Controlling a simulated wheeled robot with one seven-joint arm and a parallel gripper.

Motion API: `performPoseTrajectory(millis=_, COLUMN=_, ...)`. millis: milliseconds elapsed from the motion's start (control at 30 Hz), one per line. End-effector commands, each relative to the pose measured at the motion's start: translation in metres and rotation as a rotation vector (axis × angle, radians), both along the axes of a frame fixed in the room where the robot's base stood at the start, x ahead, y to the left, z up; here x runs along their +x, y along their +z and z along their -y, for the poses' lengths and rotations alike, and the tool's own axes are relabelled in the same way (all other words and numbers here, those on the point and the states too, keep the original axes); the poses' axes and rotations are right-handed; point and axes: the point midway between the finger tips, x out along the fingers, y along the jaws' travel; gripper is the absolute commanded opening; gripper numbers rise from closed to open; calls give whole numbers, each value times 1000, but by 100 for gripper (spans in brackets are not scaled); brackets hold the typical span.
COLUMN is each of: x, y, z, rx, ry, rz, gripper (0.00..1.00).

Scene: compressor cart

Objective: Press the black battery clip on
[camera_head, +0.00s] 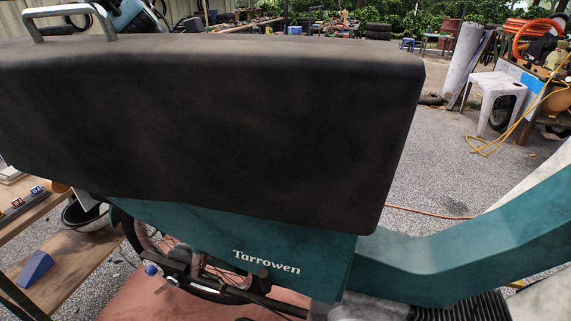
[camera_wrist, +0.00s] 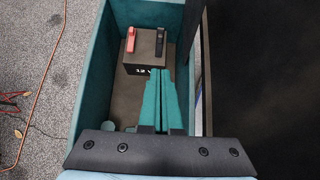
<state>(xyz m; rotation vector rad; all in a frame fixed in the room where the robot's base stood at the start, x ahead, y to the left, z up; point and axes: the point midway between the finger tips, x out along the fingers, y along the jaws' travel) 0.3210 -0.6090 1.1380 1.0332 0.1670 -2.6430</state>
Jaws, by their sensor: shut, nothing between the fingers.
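In the wrist view, the dark battery (camera_wrist: 146,58) marked "12 V" stands at the far end of a teal-walled compartment (camera_wrist: 88,75). The black battery clip (camera_wrist: 159,42) is on the right of its top and a red clip (camera_wrist: 131,38) on the left. My gripper (camera_wrist: 161,72) has its teal fingers together with nothing between them. Its tips overlap the battery's near edge in the picture, just short of the black clip, and appear apart from it. I cannot tell how firmly the clip is seated. In the head view, the battery, clips and gripper are hidden.
A large dark padded panel (camera_head: 210,125) fills the head view above a teal body (camera_head: 215,235) lettered "Tarrowen". A dark surface (camera_wrist: 265,75) borders the compartment on the right in the wrist view. Wooden shelves (camera_head: 75,262) stand at left. A white stool (camera_head: 495,90) stands far right on open gravel.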

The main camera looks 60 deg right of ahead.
Motion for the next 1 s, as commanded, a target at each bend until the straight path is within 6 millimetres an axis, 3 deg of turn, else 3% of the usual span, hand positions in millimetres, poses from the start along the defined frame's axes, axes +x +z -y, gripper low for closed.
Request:
performPoseTrajectory(millis=367, x=-6, y=-4, z=2, rx=1, ry=-2, rz=0, gripper=0)
performPoseTrajectory(millis=1000, x=-90, y=-76, z=29, rx=4, ry=-2, rz=0, gripper=0)
